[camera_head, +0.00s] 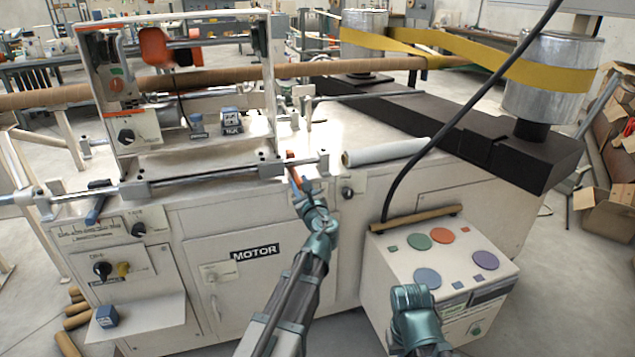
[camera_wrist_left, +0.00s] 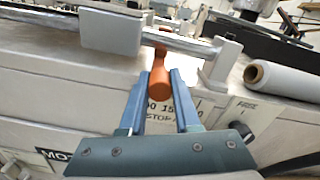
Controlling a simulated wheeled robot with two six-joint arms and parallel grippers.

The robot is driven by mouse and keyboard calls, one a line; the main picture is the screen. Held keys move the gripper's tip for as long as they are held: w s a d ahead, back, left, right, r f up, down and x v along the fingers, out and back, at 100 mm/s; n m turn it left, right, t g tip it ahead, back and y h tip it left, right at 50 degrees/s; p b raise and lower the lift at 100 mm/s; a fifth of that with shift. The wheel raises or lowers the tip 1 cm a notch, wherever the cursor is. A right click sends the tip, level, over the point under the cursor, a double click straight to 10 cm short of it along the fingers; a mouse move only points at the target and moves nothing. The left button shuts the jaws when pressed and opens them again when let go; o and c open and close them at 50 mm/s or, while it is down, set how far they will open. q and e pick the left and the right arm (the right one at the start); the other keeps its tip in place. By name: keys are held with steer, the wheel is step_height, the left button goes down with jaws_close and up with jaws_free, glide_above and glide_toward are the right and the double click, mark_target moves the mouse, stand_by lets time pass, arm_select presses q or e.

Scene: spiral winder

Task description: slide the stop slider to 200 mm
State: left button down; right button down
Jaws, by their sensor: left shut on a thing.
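The stop slider shows as an orange handle (camera_wrist_left: 159,78) in the left wrist view, below a steel rail. In the head view the orange handle (camera_head: 293,172) is near the right end of the front rail. My left gripper (camera_head: 298,184) is shut on this handle, with one blue finger on each side in the left wrist view (camera_wrist_left: 160,92). A printed scale (camera_wrist_left: 184,106) on the panel behind reads about "150" and "STOP"; my fingers cover part of it. I cannot read the slider's exact position. My right arm shows at lower right in the head view, its fingers hidden.
The rail's end bracket (camera_wrist_left: 221,65) stands right of the handle, and a grey block (camera_wrist_left: 110,30) is on the rail to its left. A white roll (camera_head: 388,152) lies farther right on the machine top. A control box (camera_head: 375,300) with coloured discs stands in front.

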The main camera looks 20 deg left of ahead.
arm_select(q)
steer(key=shift+s+a, duration=0.35)
steer(key=shift+a, duration=0.15)
steer(key=c, duration=0.6)
jaws_free()
steer(key=shift+a, duration=0.1)
